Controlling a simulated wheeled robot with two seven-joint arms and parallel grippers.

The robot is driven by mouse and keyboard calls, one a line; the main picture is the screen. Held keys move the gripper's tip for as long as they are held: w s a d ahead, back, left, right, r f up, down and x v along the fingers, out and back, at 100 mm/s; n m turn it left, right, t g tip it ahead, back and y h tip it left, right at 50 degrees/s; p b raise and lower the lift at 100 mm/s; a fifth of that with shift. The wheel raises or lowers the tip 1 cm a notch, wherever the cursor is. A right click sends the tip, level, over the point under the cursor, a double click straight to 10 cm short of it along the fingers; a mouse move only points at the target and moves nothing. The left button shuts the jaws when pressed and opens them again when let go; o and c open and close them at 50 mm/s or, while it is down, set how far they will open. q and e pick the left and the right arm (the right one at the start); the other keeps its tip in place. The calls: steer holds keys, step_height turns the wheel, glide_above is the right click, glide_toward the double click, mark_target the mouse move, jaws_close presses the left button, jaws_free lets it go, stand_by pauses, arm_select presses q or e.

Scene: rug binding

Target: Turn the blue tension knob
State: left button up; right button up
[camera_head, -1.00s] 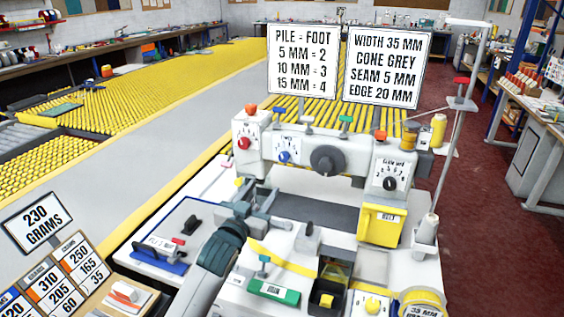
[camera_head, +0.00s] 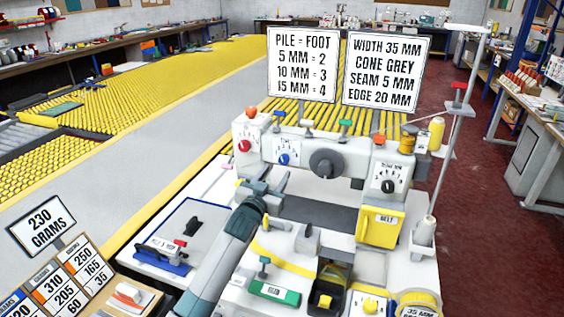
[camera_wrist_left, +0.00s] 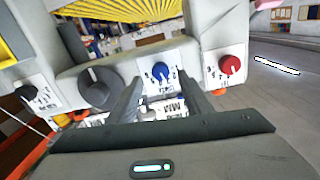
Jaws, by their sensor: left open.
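The blue tension knob (camera_head: 284,158) sits on a white numbered dial plate on the front of the pale machine head (camera_head: 308,150). In the left wrist view the blue knob (camera_wrist_left: 161,75) is near the middle, with its pointer and dial marks visible. My left gripper (camera_head: 268,183) is open and empty, just below and left of the blue knob in the head view. In the wrist view its two fingers (camera_wrist_left: 162,92) stand on either side of the lower dial plate, pointing toward the knob. I cannot tell whether they touch anything. My right gripper is not in view.
A red knob (camera_head: 243,146) is left of the blue one, and a large dark grey handwheel (camera_head: 326,163) is right of it. A yellow belt box (camera_head: 380,226) and another dial (camera_head: 388,186) are further right. Two sign boards (camera_head: 302,62) stand above the machine.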

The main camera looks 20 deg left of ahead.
mark_target(281, 163)
arm_select(q)
steer(key=shift+w+d+p, duration=0.1)
steer(key=shift+w+p, duration=0.6)
steer(key=shift+w, duration=2.75)
steer(key=c, duration=1.1)
steer(key=shift+o, duration=0.2)
steer(key=shift+m, duration=0.3)
steer(key=m, duration=1.1)
steer(key=shift+a+r, duration=0.1)
steer(key=shift+a, duration=0.15)
